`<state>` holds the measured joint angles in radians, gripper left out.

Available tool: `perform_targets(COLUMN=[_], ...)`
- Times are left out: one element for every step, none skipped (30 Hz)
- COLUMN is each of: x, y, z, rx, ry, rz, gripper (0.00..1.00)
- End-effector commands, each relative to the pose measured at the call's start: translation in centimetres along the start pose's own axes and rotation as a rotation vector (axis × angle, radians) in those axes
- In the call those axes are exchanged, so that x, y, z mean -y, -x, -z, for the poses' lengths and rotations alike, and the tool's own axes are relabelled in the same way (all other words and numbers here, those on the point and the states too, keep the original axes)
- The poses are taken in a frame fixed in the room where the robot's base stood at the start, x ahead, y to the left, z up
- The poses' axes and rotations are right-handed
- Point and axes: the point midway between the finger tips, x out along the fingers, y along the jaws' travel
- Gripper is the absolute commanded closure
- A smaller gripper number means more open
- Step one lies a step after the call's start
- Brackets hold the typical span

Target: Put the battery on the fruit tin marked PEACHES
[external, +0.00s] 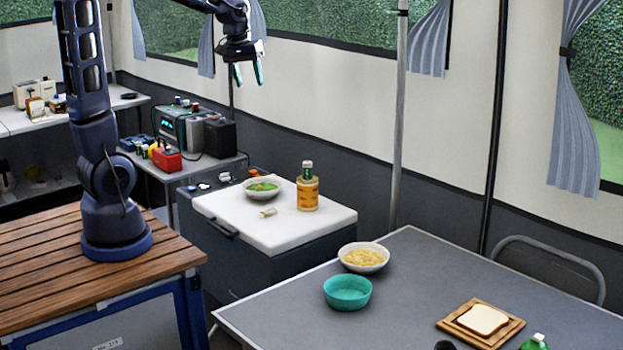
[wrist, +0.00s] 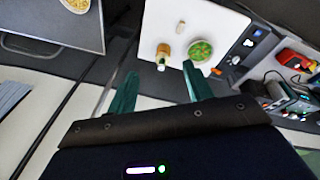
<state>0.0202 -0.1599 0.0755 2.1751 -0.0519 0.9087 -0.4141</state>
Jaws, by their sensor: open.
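My gripper (external: 248,74) is open and empty, high above the white-topped cooler in the external view. Its two green fingers stand apart in the wrist view (wrist: 159,72). I cannot pick out a battery for sure: small items lie on the side table (external: 243,158), too small to name. I cannot read PEACHES on anything, and no fruit tin is clear to me. A small pale cylinder (external: 267,212) lies on the white cooler top (external: 286,232); it also shows in the wrist view (wrist: 180,28). I cannot tell what it is.
A bottle with an orange label (external: 307,188) and a bowl of green food (external: 262,188) stand on the cooler. A red box (external: 167,158) and dark devices (external: 219,137) crowd the side table. The grey table (external: 420,290) holds bowls and bread; its middle is clear.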

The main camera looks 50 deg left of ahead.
Motion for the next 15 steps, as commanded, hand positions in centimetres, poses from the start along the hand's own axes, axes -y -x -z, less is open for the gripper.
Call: perform_targets(x=[0.5, 0.8, 1.2, 1.5, 1.8, 2.2, 2.5, 2.8, 3.2, 3.5, 3.8, 4.2, 4.6, 4.9, 5.4], y=[1.0, 1.5, 2.0, 2.4, 2.8, 3.3, 3.6, 3.9, 4.3, 4.6, 4.8, 5.1, 5.3, 5.5, 5.7], z=[-1.4, -2.1, -3.1, -3.8, -4.6, -5.6, -6.4, -7.1, -8.1, -8.9, -9.7, -10.7, -11.4, -12.2, -13.2], rx=[-0.013, -0.019, -0.026, -0.032, -0.038, -0.047, -0.053, -0.059, -0.068, -0.075, -0.082, -0.090, -0.098, -0.105, -0.114], ry=[-0.028, -0.045, -0.070, -0.087, -0.106, -0.129, -0.148, -0.165, -0.190, -0.208, -0.227, -0.251, -0.269, -0.287, -0.310], rz=[-0.006, -0.009, -0.012, -0.014, -0.016, -0.018, -0.020, -0.021, -0.023, -0.023, -0.024, -0.024, -0.025, -0.024, -0.024], gripper=[0.49, 0.49, 0.49, 0.49, 0.49, 0.49, 0.49, 0.49, 0.49, 0.49, 0.49, 0.49, 0.49, 0.49, 0.49])
